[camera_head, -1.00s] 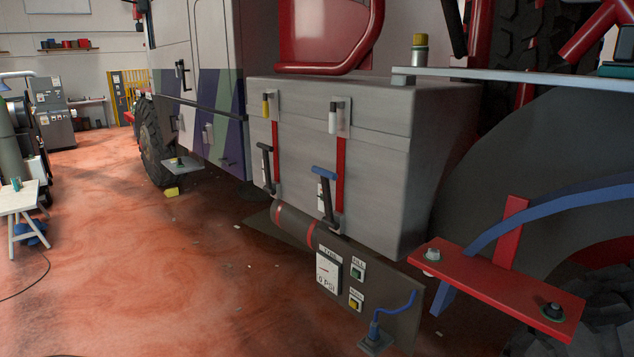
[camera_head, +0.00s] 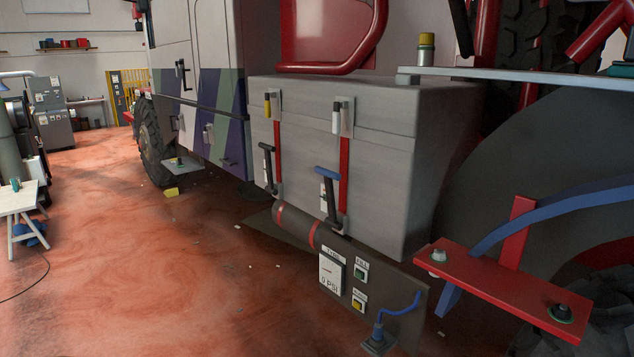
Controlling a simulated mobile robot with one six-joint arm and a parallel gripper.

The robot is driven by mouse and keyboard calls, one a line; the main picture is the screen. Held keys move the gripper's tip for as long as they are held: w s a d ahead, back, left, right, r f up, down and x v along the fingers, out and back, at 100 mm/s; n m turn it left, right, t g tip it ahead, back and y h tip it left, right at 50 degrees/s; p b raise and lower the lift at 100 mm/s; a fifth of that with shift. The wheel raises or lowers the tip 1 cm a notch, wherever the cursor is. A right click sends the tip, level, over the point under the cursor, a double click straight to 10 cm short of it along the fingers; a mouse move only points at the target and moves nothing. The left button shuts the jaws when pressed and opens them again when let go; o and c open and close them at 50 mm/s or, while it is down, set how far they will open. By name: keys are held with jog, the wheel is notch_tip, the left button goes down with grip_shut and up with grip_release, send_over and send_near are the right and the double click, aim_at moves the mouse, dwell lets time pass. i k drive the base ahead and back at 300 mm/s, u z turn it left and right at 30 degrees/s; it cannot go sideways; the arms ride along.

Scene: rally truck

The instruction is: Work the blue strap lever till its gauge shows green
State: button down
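The blue strap lever (camera_head: 327,173) is a blue-topped handle on a dark shaft, low on the front of a grey box (camera_head: 385,190) on the truck's side. It stands nearly upright, its top leaning left. A red strap (camera_head: 344,165) runs up from it to a white-handled hook (camera_head: 337,117). A small white plate (camera_head: 322,192) beside the lever is partly hidden by the shaft; I cannot read a gauge or a green mark on it. My gripper is not in view.
A black-handled lever (camera_head: 267,160) with its own red strap stands to the left. Below is a panel with a 0 PSI gauge (camera_head: 330,277) and two buttons. A red step (camera_head: 500,285) juts out at right. The floor (camera_head: 150,270) at left is mostly clear.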

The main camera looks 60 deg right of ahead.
aim_at(328, 176)
jog(key=z, duration=0.05)
jog(key=i, duration=1)
jog(key=u, duration=0.05)
